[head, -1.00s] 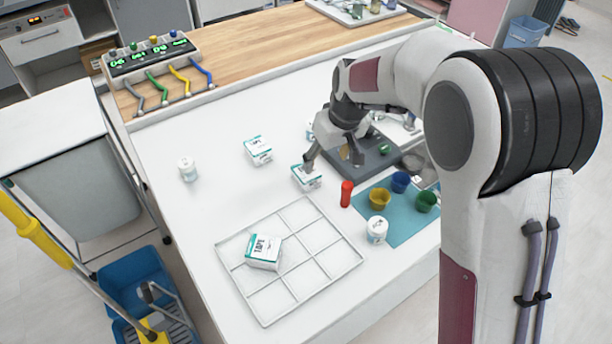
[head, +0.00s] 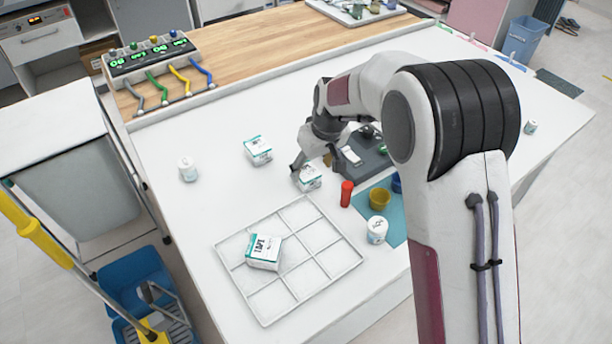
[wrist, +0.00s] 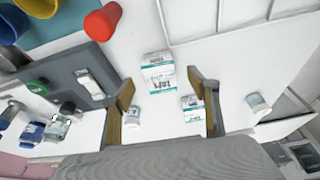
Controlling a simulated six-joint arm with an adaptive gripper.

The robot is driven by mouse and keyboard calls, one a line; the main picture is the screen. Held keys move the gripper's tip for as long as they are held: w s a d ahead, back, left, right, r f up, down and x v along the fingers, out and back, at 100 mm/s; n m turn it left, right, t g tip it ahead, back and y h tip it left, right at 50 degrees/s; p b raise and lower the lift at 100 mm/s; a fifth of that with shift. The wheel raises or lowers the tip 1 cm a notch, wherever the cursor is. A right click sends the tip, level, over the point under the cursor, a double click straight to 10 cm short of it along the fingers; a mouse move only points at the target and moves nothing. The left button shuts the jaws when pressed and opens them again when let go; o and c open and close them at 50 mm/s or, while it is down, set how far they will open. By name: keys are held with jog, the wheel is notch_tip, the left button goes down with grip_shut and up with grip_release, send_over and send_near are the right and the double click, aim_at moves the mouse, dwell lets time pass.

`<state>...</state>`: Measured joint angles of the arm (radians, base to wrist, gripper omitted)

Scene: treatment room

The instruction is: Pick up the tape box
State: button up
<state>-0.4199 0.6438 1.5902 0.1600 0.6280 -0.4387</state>
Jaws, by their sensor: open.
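A white and teal tape box (head: 309,179) stands on the white table behind the wire grid tray. In the wrist view this tape box (wrist: 158,72) lies just beyond my fingertips, roughly between their lines. My gripper (head: 302,164) is open and empty, low over the table at the box's far side. Its two fingers also show in the wrist view (wrist: 162,92), spread apart. A second tape box (head: 258,150) stands farther back to the left. A third tape box (head: 263,252) sits on the grid tray (head: 318,282).
A red cylinder (head: 346,193) stands close to the right of the near box. A white jar (head: 377,230), a yellow cup (head: 379,199) and a grey device (head: 362,160) are farther right. Another white jar (head: 188,169) stands left. The table's left part is mostly clear.

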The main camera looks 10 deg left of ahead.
aim_at(308, 173)
jog(key=shift+w+a+f, duration=0.15)
jog(key=shift+w+f, duration=0.05)
jog(key=shift+f, duration=0.5)
jog(key=shift+f, duration=0.1)
jog(key=shift+w+a+f, duration=0.25)
jog(key=shift+w+f, duration=0.05)
jog(key=shift+f, duration=0.25)
jog(key=shift+w+a+f, duration=0.2)
jog(key=shift+w+f, duration=0.1)
jog(key=shift+f, duration=0.2)
jog(key=shift+x, duration=1.3)
jog(key=shift+w, duration=0.1)
jog(key=c, duration=1.3)
